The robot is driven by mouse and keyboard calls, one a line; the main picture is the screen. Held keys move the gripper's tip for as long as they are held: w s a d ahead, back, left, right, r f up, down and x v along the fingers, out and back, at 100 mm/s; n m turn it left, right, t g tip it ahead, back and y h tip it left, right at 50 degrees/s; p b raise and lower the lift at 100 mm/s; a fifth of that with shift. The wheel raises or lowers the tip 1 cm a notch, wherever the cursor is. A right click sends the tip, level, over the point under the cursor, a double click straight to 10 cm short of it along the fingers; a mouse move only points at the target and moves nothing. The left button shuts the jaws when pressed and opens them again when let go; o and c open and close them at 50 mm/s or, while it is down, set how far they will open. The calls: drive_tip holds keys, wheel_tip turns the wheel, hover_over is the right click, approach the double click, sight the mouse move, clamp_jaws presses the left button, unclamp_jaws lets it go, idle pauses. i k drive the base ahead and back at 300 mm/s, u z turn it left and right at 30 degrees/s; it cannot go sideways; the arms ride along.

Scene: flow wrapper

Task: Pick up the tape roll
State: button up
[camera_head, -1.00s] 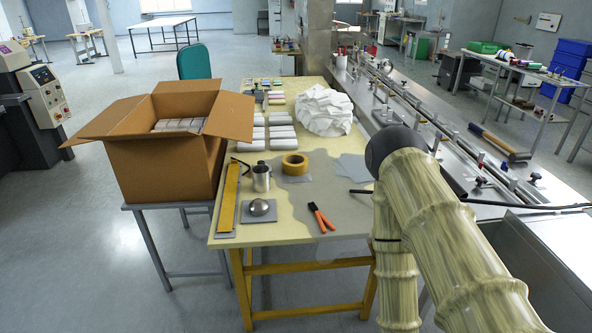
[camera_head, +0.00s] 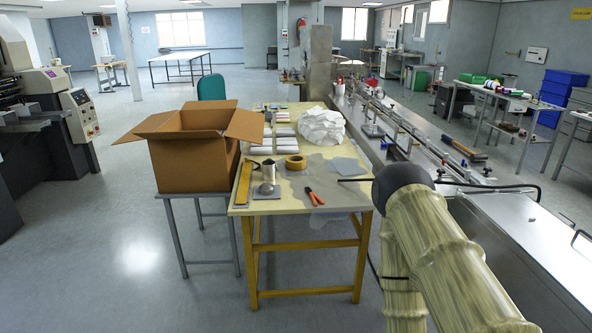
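The tape roll (camera_head: 296,162) is a yellow-tan ring lying flat on the work table (camera_head: 325,202), near the middle of its top. A metal cup (camera_head: 268,170) stands to its left, and grey sheets lie to its right. The roll is in plain view and nothing covers it. My arm, in a pale ribbed sleeve, rises at the lower right with a dark rounded joint near the table's right corner. My gripper is not in view.
An open cardboard box (camera_head: 190,160) stands on a stand left of the table. Orange-handled pliers (camera_head: 315,197), a domed metal piece (camera_head: 265,189) and a yellow bar (camera_head: 243,184) lie near the front edge. A crumpled white bundle (camera_head: 321,127) sits behind the roll. A long metal machine (camera_head: 440,165) borders the right.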

sight(296, 163)
drive_tip(key=u, duration=0.6)
drive_tip(key=i, duration=1.1)
drive_tip(key=z, duration=0.1)
